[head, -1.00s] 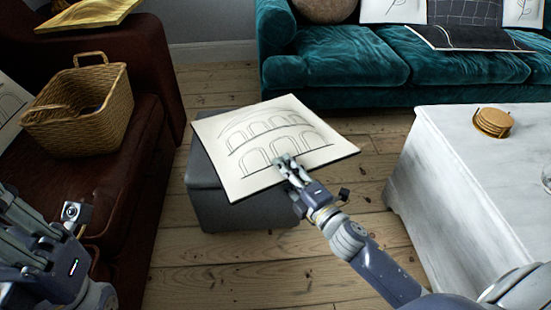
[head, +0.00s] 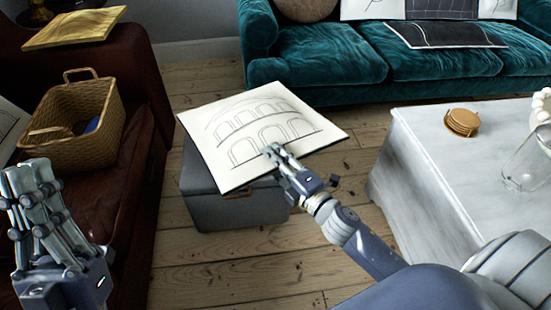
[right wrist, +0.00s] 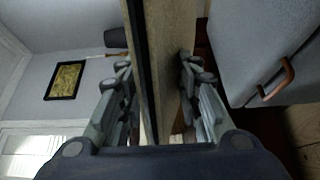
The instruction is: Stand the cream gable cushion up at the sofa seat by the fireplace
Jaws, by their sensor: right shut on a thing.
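A flat cream cushion (head: 225,120) with black line-drawn arches and a dark edge is above a grey ottoman in the head view. My right gripper (head: 272,152) is shut on its near edge. In the right wrist view the cushion (right wrist: 150,60) stands edge-on between the fingers of my right gripper (right wrist: 160,85). I cannot tell whether its underside touches the ottoman. My left gripper (head: 30,175) is at the lower left, with nothing seen in it; its finger gap is unclear. A teal sofa (head: 310,65) stands at the back. No fireplace shows.
The grey ottoman (head: 215,205) is under the cushion. A brown leather seat (head: 130,170) with a wicker basket (head: 75,145) is at left. A whitish table (head: 440,170) with coasters (head: 461,121) and a glass jug (head: 525,165) is at right. Cushions (head: 445,35) lie on the sofa.

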